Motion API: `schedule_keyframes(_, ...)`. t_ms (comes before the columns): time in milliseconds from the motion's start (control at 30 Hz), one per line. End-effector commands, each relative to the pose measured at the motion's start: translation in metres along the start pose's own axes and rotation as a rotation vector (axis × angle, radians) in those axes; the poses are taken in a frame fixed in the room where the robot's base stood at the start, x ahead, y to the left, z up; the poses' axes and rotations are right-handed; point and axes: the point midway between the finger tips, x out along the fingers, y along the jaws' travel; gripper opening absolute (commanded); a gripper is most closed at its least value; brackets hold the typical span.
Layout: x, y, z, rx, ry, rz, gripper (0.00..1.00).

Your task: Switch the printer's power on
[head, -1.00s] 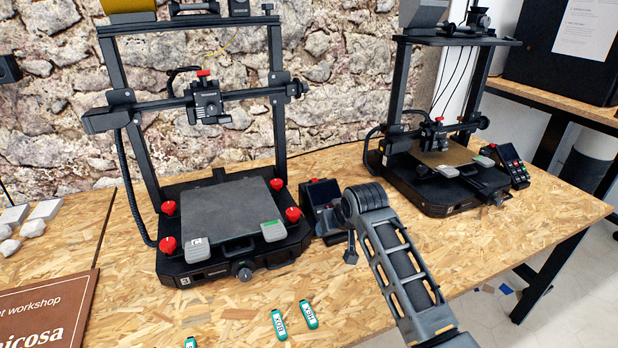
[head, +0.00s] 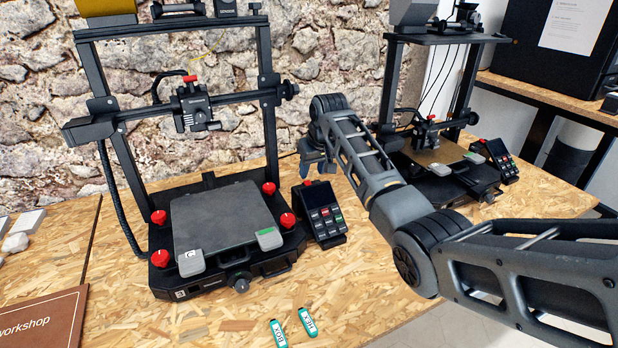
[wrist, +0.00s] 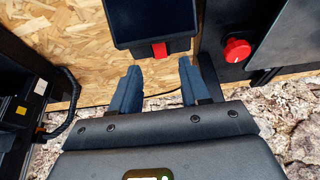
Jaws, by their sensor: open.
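The near printer (head: 215,235) stands on the wooden bench, with a grey bed and red corner knobs. Its control box (head: 320,212) is at its right, with a dark screen and several buttons; a red tab (head: 307,183) sits at its top edge. My gripper (head: 312,160) is above and behind this box, partly hidden by my arm. In the wrist view my gripper (wrist: 158,84) is open and empty. Its two blue fingers point toward the box (wrist: 150,22) and straddle the line of the red tab (wrist: 160,50), apart from it. I cannot tell the tab's position.
A second printer (head: 445,170) with its own control box (head: 495,160) stands at the right, behind my arm. A red knob (wrist: 236,50) of the near printer lies right of my fingers in the wrist view. Green tags (head: 307,321) lie on the front bench.

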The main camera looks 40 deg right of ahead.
Motion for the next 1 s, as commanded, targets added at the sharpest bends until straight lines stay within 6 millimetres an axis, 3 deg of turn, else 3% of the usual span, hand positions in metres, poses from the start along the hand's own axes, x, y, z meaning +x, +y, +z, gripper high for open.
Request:
schedule_keyframes(333, 0.044, 0.0, 0.0, 0.001, 0.0, -0.001, 0.46)
schedule_keyframes(733, 0.05, 0.0, 0.0, 0.001, 0.002, 0.0, 0.46)
schedule_keyframes(1000, 0.05, 0.0, 0.0, 0.001, 0.002, 0.0, 0.21)
